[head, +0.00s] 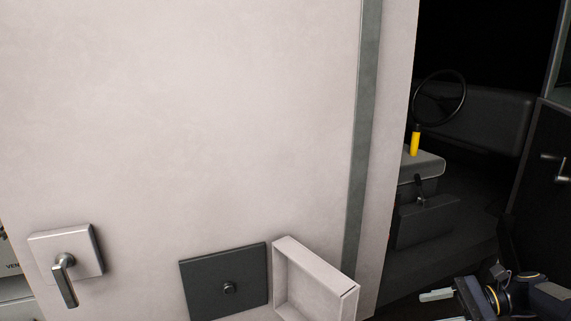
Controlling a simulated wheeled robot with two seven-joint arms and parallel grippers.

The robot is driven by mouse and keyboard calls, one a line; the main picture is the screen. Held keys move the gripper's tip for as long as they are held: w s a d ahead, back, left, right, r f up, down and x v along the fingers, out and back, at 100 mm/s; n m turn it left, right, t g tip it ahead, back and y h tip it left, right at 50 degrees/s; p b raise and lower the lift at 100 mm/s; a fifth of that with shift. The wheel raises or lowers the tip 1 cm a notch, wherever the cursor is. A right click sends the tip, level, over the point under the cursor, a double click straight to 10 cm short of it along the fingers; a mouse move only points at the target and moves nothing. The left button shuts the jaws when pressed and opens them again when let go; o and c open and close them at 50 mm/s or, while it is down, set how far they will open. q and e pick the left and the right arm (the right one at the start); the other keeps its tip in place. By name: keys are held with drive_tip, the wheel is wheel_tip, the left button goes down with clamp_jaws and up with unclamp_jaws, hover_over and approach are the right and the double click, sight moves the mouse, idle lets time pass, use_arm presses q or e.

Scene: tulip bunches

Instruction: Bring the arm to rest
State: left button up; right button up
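My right gripper (437,295) shows in the bottom right corner of the head view, at the end of my dark arm with a yellow ring. One pale finger points left; the other finger cannot be made out, so its opening is unclear. I see nothing held in it. It appears low, right of the pale wall's edge and in front of the dark cab opening. My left arm and gripper are not in view. No tulips are in view.
A pale wall panel (180,120) fills the left and middle. It carries a lever handle (65,265), a dark square plate with a knob (205,285) and a protruding open-fronted box (315,257).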

drive_tip(key=s+a+r+n+h, duration=0.3)
drive_tip(key=s+a+r+n, duration=0.1)
drive_tip(key=s+a+r, duration=0.15)
drive_tip(key=s+a+f+n+t+h, duration=0.1)
drive_tip(key=s+a+n+h, duration=0.1)
drive_tip(key=s+n, duration=0.2)
drive_tip(key=s+a+f+n+t+h+p, duration=0.1)
drive_tip(key=s+a+n+h, duration=0.2)
drive_tip(key=s, duration=0.6)
drive_tip(key=s+a+f+n+t+h, duration=0.1)
drive_tip(key=s+a+n+h, duration=0.1)
drive_tip(key=s+n, duration=0.2)
drive_tip(key=s, duration=0.2)
drive_tip(key=shift+s+a+f+n+t+h, duration=0.15)
drive_tip(key=shift+s+a+n+t+h, duration=0.15)
drive_tip(key=shift+s+t+h, duration=0.1)
